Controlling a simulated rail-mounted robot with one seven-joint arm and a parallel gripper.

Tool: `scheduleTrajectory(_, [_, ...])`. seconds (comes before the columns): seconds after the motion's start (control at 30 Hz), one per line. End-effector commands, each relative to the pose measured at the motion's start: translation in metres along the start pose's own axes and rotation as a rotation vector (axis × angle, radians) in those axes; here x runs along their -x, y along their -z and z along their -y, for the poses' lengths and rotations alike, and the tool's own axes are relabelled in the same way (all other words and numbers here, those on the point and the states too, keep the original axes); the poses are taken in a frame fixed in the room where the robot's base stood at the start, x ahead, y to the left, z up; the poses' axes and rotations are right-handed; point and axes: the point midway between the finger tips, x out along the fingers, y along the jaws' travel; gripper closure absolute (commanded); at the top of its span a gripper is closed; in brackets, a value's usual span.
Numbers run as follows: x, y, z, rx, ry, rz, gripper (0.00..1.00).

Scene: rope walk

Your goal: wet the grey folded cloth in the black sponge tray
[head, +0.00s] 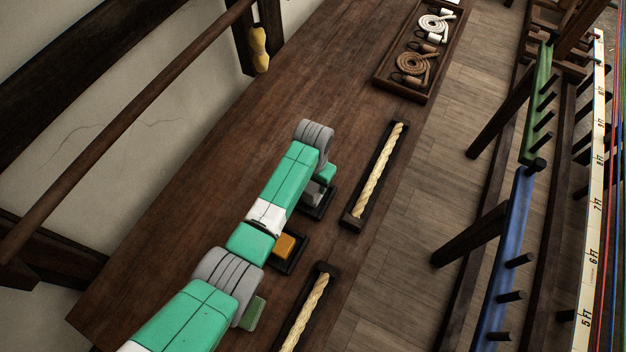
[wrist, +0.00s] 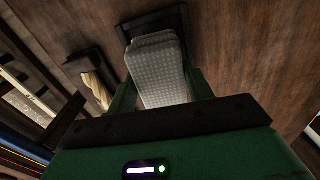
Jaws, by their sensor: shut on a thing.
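The grey folded cloth (wrist: 160,80) has a pale dotted pattern and sits between the two green fingers of my gripper (wrist: 162,92), which is shut on it. In the wrist view its far end overlaps a black tray (wrist: 183,20); I cannot tell whether they touch. In the head view my gripper (head: 324,176) is low over this black tray (head: 325,211), partly hidden by my arm, with a bit of grey cloth (head: 309,194) showing. Nearer, a second black tray (head: 299,257) holds an orange block (head: 285,246). I cannot tell for certain which is the sponge tray.
Two dark holders with pale rope, one farther (head: 376,178) and one nearer (head: 307,318), lie right of the trays. A wooden tray of coiled ropes (head: 386,84) is at the back. A green block (head: 253,314) lies beside my arm. The left tabletop (head: 190,200) is clear.

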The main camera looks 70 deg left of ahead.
Motion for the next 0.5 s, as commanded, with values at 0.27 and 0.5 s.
scheduleTrajectory(0.27, [-0.0037, 0.0002, 0.0000, 0.000, 0.000, 0.000, 0.68])
scheduleTrajectory(0.5, [-0.0066, 0.0002, 0.0000, 0.000, 0.000, -0.001, 0.68])
